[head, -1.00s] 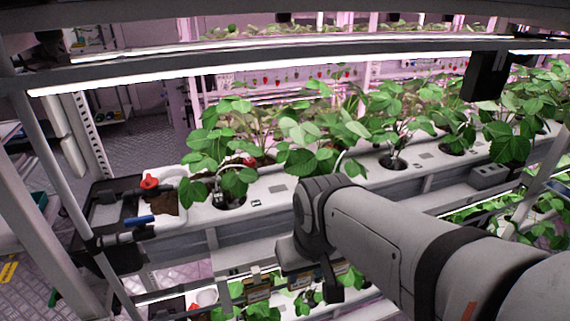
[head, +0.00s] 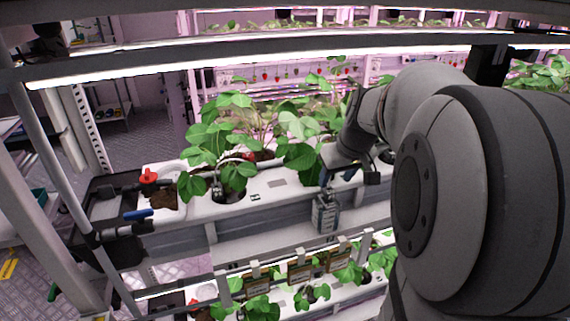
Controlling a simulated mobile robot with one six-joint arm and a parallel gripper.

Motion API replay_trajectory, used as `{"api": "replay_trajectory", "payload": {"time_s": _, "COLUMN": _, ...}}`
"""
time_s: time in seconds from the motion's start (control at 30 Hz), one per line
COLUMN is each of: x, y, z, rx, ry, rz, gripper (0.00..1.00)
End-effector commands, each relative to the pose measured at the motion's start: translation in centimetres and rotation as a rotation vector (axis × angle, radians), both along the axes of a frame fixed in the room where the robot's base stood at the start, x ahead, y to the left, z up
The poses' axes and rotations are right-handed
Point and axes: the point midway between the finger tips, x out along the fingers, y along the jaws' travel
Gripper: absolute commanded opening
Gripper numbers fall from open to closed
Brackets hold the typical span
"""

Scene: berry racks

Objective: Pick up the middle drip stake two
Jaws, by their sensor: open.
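My gripper (head: 325,228) points down in front of the upper white planting gutter (head: 275,190), with its jaws open and nothing seen between them. Its fingertips are small and hard to make out. A drip stake (head: 217,189) with a pale thin tube stands in the leftmost planting hole, partly among strawberry leaves. The middle drip stake cannot be made out; leaves and my arm cover the middle of the gutter.
Strawberry plants (head: 240,125) line the gutter. A red valve (head: 149,177) and a blue handle (head: 138,215) sit at its left end. A lower row of plants (head: 312,293) stands below. A bright lamp bar (head: 130,75) crosses above.

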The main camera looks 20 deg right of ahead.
Motion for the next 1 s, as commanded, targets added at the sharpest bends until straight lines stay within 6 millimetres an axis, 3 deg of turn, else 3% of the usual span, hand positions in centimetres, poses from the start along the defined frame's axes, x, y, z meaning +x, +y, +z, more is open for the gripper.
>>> {"api": "replay_trajectory", "payload": {"time_s": 0.47, "x": 2.6, "y": 0.3, "z": -5.7, "rx": 0.001, "ry": 0.006, "rz": -0.001, "gripper": 0.49}}
{"api": "replay_trajectory", "payload": {"time_s": 0.77, "x": 2.8, "y": 0.2, "z": -6.2, "rx": 0.000, "ry": 0.002, "rz": -0.002, "gripper": 0.49}}
{"api": "replay_trajectory", "payload": {"time_s": 1.0, "x": 2.8, "y": 0.2, "z": -6.2, "rx": 0.000, "ry": 0.002, "rz": -0.002, "gripper": 0.30}}
